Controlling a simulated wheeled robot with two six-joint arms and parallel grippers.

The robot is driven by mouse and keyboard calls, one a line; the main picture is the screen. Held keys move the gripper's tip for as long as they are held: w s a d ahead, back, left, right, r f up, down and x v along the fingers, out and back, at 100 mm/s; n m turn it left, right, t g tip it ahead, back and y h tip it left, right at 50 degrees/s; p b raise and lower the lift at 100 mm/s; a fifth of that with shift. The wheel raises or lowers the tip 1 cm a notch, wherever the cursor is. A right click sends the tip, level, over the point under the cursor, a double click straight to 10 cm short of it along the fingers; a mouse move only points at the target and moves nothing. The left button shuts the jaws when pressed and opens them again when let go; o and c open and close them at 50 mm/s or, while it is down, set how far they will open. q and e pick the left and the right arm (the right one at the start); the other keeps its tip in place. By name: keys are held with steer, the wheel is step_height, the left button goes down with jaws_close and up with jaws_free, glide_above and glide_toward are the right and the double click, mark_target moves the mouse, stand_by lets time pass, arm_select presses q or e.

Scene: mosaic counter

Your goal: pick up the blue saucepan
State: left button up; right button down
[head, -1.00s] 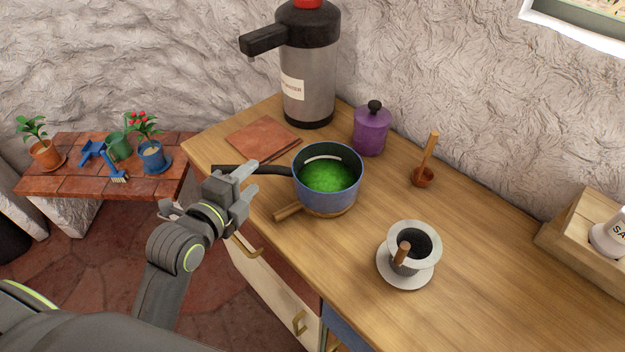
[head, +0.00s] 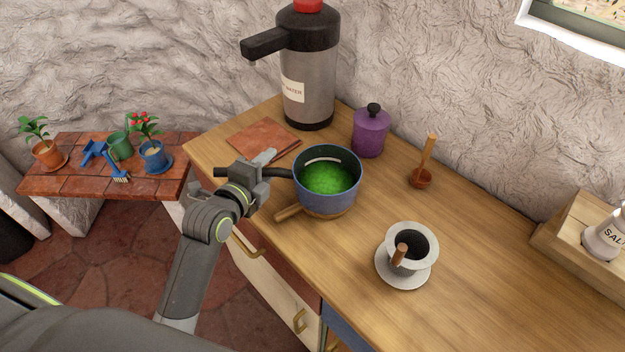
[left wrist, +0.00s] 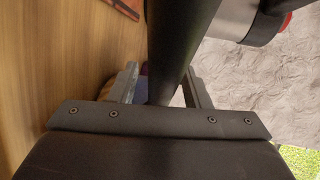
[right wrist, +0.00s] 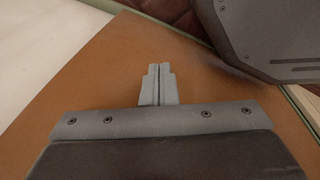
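The blue saucepan (head: 322,203) holds bright green contents and sits upright on a round wooden board (head: 288,214) on the counter. Its dark handle (head: 224,172) points left, towards the counter's left edge. My left gripper (head: 262,168) is at the handle, a little left of the pan's body. In the left wrist view the handle (left wrist: 172,50) runs between the two fingers (left wrist: 160,85), which stand apart with a gap beside it. Part of the handle is hidden behind my gripper in the head view. My right gripper (right wrist: 160,75) shows only in its wrist view, its fingers together and empty.
A wooden box (head: 575,235) stands at right.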

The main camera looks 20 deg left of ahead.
arm_select(q)
jaws_close()
stand_by(1.1)
steer(key=shift+r, duration=0.15)
